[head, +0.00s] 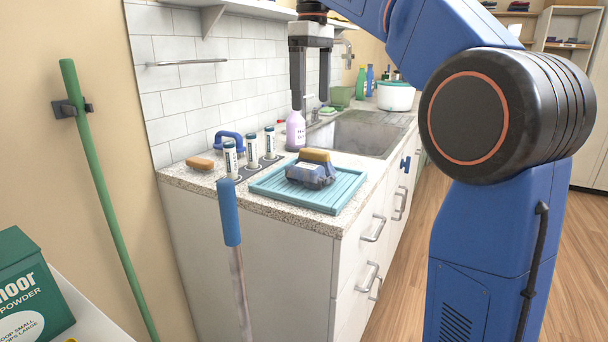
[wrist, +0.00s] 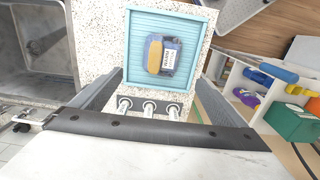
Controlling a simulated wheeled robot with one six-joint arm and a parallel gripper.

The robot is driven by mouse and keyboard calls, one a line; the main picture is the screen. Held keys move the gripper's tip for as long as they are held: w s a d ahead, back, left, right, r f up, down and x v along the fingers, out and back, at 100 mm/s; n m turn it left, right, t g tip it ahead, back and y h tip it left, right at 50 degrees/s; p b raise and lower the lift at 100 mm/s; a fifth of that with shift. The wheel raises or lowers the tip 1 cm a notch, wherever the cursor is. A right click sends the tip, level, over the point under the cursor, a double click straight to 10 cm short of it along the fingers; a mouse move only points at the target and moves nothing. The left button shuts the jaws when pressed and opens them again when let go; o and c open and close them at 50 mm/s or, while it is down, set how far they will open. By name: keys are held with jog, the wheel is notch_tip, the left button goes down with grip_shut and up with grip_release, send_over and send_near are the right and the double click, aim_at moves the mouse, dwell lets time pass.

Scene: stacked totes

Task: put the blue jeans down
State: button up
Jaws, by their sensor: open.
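The blue jeans (head: 318,181) lie folded in a small bundle on a light-blue ribbed tray (head: 267,186) on the counter. A pale label shows on them, and a tan block (head: 315,156) sits on top. The wrist view also shows the jeans (wrist: 172,57), the tan block (wrist: 155,57) and the tray (wrist: 132,76). My gripper (head: 311,98) is open and points down, empty, above the counter and apart from the jeans. In the wrist view its two fingers (wrist: 155,76) reach toward the near side of the tray.
Several white-capped bottles stand in a grey rack (head: 258,175) left of the tray, near a tan sponge (head: 199,163). A pink bottle (head: 295,130) stands near the sink (head: 352,136). A blue-gripped pole (head: 230,212) rises in front of the counter.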

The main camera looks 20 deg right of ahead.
send_over(310, 166)
notch_tip(310, 166, down, 11)
jog(key=shift+d+f, duration=0.15)
jog(key=shift+f, duration=0.05)
jog(key=shift+s+a+f, duration=0.1)
jog(key=shift+f, duration=1.3)
jog(key=shift+a+f, duration=0.1)
jog(key=shift+f, duration=1.25)
jog(key=shift+r, duration=0.1)
jog(key=c, duration=1.8)
